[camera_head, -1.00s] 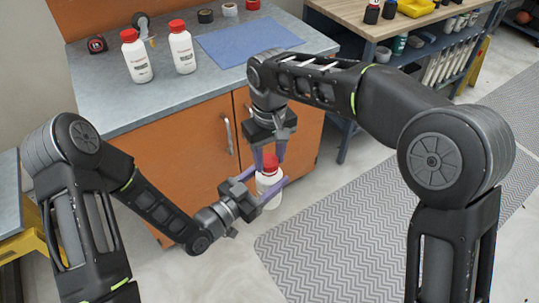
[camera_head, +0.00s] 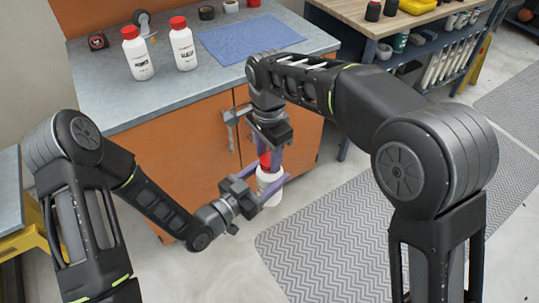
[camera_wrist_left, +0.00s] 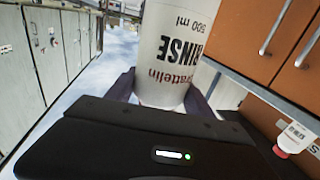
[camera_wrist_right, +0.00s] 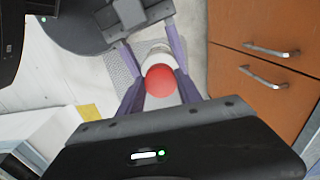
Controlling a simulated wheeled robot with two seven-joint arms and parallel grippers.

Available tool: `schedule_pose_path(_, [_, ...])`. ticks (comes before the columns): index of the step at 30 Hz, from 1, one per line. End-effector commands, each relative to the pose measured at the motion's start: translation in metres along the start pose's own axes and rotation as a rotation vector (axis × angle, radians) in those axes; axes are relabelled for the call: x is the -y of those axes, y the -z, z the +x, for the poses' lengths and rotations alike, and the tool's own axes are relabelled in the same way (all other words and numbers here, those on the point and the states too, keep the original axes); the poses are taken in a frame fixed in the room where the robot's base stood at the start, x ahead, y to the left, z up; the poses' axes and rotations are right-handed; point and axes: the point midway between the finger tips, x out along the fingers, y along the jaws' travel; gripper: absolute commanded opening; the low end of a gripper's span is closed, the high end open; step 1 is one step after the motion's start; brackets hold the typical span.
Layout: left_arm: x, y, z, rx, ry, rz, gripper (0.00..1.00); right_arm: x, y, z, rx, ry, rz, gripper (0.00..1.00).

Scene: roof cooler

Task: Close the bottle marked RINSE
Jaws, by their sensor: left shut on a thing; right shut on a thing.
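The white bottle marked RINSE (camera_wrist_left: 172,50) fills the middle of the left wrist view, its label upside down there. In the head view the bottle (camera_head: 268,191) is upright in the air in front of the cabinet. My left gripper (camera_head: 271,189) is shut around its body from the side. My right gripper (camera_head: 271,161) comes from above and is shut on the red cap (camera_wrist_right: 160,80). The cap sits at the bottle's top between the purple fingers. Whether its thread is tight cannot be seen.
Two white bottles with red caps (camera_head: 137,55) (camera_head: 183,46) stand on the grey counter (camera_head: 110,98), near a blue mat (camera_head: 250,38) and tape rolls. The orange cabinet (camera_head: 185,150) is close behind my grippers. A wooden workbench (camera_head: 345,12) stands at the back right.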

Motion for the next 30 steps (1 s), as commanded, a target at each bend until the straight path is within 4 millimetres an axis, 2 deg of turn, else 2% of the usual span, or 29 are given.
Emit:
schedule_pose_path(16, [0.0000,-0.0005,-0.0001,0.001,0.000,0.000,0.00,0.0024,0.0022,0.0034,-0.010,-0.004,1.658,0.04])
schedule_pose_path(17, [0.0000,-0.0005,-0.0001,0.001,0.000,0.000,0.00,0.0014,0.0021,0.0055,-0.016,-0.008,1.723,0.04])
schedule_pose_path(22, [0.0004,0.0003,0.0001,-0.001,0.001,0.001,0.00,0.0017,0.0028,0.0031,-0.008,-0.005,1.903,0.04])
schedule_pose_path(30, [0.0006,0.0003,0.0002,-0.001,0.001,0.001,0.00,0.0024,0.0035,0.0009,0.001,-0.003,1.935,0.04])
